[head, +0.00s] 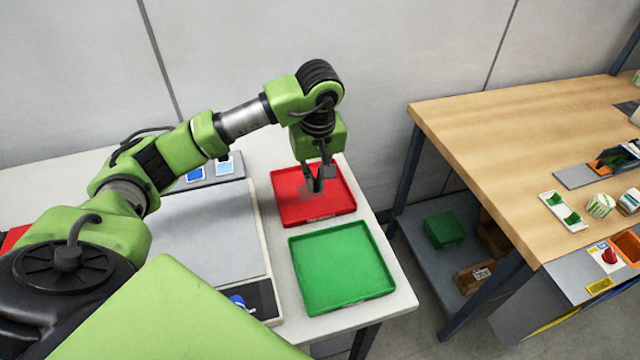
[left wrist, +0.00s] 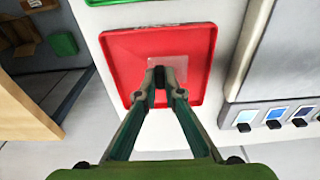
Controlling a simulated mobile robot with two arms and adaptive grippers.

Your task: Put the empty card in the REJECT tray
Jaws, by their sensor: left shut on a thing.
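The red tray (head: 342,200) lies on the white table in the head view, with a small label on its front edge that is too small to read. It also fills the middle of the left wrist view (left wrist: 125,50). My left gripper (head: 319,186) points down over the red tray. In the left wrist view its fingertips (left wrist: 159,78) are close together, shut on a thin, see-through card (left wrist: 174,62). The card shows faintly against the red floor; I cannot tell whether it touches the tray. My right gripper is not in view.
A green tray (head: 342,268) lies just in front of the red one. A scale with a grey plate (head: 210,235) stands to the left. A wooden bench (head: 480,135) with several small items stands to the right, across a gap.

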